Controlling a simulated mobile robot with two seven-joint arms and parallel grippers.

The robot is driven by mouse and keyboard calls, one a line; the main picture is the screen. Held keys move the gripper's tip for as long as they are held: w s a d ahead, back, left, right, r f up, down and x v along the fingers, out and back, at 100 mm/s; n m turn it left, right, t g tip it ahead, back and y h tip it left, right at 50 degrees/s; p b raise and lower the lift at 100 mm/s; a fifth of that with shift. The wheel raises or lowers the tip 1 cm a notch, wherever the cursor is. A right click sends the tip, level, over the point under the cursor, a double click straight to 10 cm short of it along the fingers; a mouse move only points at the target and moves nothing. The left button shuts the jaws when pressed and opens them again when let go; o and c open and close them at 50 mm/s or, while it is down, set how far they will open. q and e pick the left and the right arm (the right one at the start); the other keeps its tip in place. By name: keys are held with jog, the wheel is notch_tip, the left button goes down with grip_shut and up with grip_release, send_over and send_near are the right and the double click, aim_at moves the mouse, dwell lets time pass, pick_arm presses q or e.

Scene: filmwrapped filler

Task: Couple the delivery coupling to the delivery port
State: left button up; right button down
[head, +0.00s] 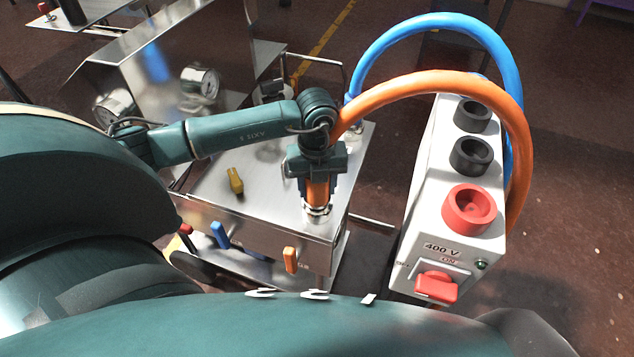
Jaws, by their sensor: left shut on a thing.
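My left gripper (317,192) points down over the front right corner of the steel filler's top. It is shut on an orange coupling (318,188) at the end of the thick orange hose (430,83); I take this as the delivery coupling. A silvery metal ring (317,212) shows right under the coupling, at the steel top. I take the delivery port to be there, but it is mostly hidden, and I cannot tell whether the coupling is seated. My right gripper is not in view.
A blue hose (440,28) runs behind the orange one to a fitting at the box's back right. A white power cabinet (425,220) with a red switch stands close right. A small yellow-brown piece (235,181) sits on the steel top (262,190). Coloured levers (290,260) line the front.

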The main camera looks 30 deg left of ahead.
pick_arm(q)
jog(key=shift+f, duration=0.35)
dwell(1.0)
jog(key=o, duration=1.4)
notch_tip(320, 180, up, 13)
jog(key=shift+r, duration=0.1)
